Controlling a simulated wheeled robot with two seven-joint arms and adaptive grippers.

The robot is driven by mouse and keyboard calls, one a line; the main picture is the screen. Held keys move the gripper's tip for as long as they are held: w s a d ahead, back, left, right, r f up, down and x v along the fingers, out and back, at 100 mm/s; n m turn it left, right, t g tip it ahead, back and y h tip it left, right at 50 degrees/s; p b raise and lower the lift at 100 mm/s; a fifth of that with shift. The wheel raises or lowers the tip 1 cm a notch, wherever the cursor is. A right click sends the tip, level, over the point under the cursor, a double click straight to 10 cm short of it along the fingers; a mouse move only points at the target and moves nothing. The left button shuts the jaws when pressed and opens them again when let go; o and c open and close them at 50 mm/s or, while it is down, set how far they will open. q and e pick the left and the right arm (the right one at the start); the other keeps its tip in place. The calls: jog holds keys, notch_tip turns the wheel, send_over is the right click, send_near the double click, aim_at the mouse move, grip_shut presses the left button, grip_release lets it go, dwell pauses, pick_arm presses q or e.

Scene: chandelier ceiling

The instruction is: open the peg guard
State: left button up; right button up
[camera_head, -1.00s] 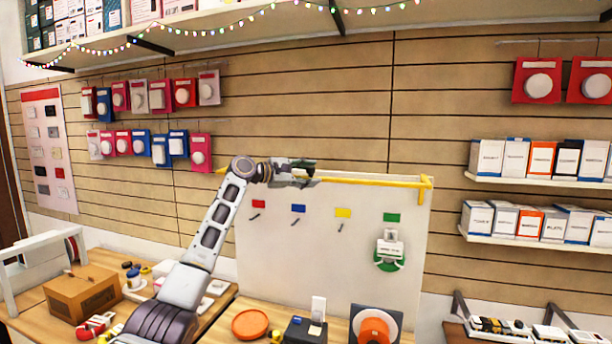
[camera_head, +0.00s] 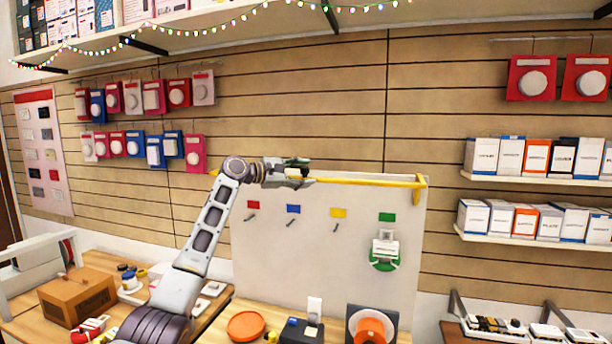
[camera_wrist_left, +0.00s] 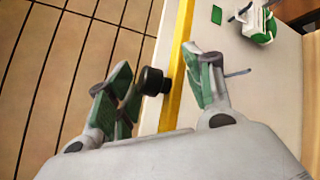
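The peg guard is a yellow bar (camera_head: 375,181) along the top edge of the white board (camera_head: 330,245), with a bend at its right end. My left gripper (camera_head: 298,174) is at the upper left of the board, by the bar. In the left wrist view, my gripper (camera_wrist_left: 158,78) has its green-padded fingers apart, either side of the yellow bar (camera_wrist_left: 178,65). A black knob (camera_wrist_left: 152,81) sits between the fingers, near the left one; I cannot tell whether they touch. My right gripper is out of view.
Below the bar are several pegs with coloured labels, including a green label (camera_head: 387,217). A white-and-green item (camera_head: 385,250) hangs on the right peg. An orange dish (camera_head: 245,326) and a black box (camera_head: 300,331) stand on the table below.

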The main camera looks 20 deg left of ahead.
pick_arm(q)
jog(key=v, duration=1.1)
jog(key=shift+a, duration=0.15)
jog(key=shift+s+r, duration=0.1)
